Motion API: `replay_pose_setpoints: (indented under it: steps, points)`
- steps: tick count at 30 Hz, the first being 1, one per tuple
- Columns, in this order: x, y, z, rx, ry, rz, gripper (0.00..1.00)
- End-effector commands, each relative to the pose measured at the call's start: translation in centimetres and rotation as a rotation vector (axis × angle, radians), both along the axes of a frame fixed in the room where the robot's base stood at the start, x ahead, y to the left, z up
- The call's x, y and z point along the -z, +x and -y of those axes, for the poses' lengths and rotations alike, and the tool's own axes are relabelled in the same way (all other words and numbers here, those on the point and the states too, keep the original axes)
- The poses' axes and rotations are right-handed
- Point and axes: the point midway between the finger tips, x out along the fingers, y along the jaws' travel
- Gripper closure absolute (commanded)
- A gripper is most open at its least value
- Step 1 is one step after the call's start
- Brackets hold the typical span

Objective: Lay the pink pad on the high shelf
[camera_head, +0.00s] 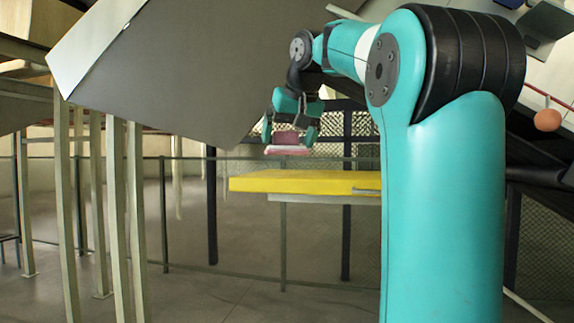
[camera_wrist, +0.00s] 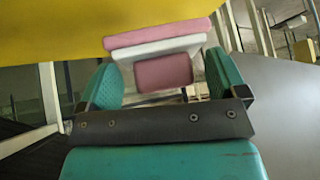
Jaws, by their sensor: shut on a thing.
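The pink pad (camera_head: 288,151) has a pink face, a white layer and a darker pink block that serves as a grip. My gripper (camera_head: 289,135) is shut on that block, and the pad hangs roughly level beneath it. In the wrist view the block (camera_wrist: 164,73) sits between the two teal fingers of my gripper (camera_wrist: 163,80). The high shelf appears to be the yellow board (camera_head: 300,182); its surface (camera_wrist: 60,25) fills the upper left of the wrist view. In the head view a gap shows between pad and board. Whether the pad is directly over it is unclear.
A large grey slanted panel (camera_head: 170,70) hangs behind and left of my arm. Pale posts (camera_head: 116,200) stand at the left. A mesh fence (camera_head: 360,135) is behind the board. My arm hides the board's right end. The board's top looks bare where visible.

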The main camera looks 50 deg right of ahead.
Motion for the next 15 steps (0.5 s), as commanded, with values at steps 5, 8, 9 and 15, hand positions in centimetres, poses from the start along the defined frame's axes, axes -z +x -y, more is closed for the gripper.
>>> replay_pose_setpoints:
  steps: [5, 8, 9, 15]
  points:
    - [2.5, -0.1, 0.3, 0.006, 0.001, 0.0, 0.33]
    - [3.9, -0.3, 0.4, 0.009, 0.0, 0.0, 0.33]
    - [4.2, -0.3, 0.5, 0.011, 0.0, 0.0, 0.33]
    - [4.0, -0.3, 0.5, 0.011, 0.0, 0.001, 0.33]
